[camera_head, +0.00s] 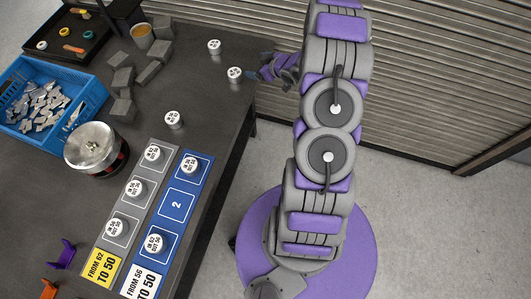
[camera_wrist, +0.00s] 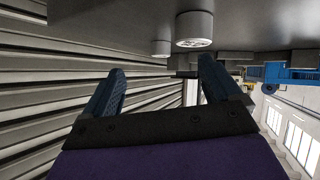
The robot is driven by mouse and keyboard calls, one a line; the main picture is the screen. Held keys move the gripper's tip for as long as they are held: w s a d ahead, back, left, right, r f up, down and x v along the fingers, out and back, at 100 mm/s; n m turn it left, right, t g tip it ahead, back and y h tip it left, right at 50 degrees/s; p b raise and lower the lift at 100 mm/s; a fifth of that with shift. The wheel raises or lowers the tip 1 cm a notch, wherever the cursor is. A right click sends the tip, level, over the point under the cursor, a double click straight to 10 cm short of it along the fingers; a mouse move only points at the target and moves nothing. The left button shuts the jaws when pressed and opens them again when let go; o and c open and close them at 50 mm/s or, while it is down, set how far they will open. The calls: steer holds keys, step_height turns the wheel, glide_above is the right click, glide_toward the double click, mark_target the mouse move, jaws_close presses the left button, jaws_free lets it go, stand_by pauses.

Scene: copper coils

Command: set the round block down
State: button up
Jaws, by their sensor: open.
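A round white block with a printed top (camera_head: 235,73) stands on the dark table (camera_head: 215,125) near its right edge. My gripper (camera_head: 254,75) is just right of this block, at the table edge. In the wrist view my gripper (camera_wrist: 162,72) has its two blue fingers spread, with nothing between them. The wrist picture is upside down; a near round block (camera_wrist: 195,29) shows beyond the right fingertip, apart from it. A second round block (camera_head: 214,47) stands farther back, and a third (camera_head: 174,119) stands nearer the strips.
A grey strip (camera_head: 125,205) holds three round blocks. A blue strip (camera_head: 175,205) holds two, its middle square "2" bare. A metal pot (camera_head: 91,147), blue crate (camera_head: 84,98), grey blocks (camera_head: 123,110) and black tray (camera_head: 86,48) occupy the left. A shutter wall (camera_head: 430,80) stands behind.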

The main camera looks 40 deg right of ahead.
steer(key=s+a+r+m+g+h, duration=0.2)
steer(key=s+a+r+g+h, duration=0.1)
steer(key=s+r, duration=0.4)
steer(key=s+a+r+m+g+h, duration=0.1)
steer(key=s+a+r+g+h, duration=0.2)
steer(key=r, duration=0.7)
steer(key=s+a+r+g+y, duration=0.1)
steer(key=s+a+r+g, duration=0.1)
steer(key=s+a, duration=0.4)
steer(key=s+a+r+m+g+y, duration=0.1)
steer(key=s+a, duration=0.6)
steer(key=s, duration=0.9)
steer(key=s+a+r+g+y, duration=0.1)
steer(key=s+a+r+g, duration=0.3)
steer(key=s+a, duration=0.3)
steer(key=s, duration=0.4)
steer(key=shift+a+m+y, duration=0.2)
steer(key=shift+m+y, duration=0.1)
steer(key=shift+y, duration=0.1)
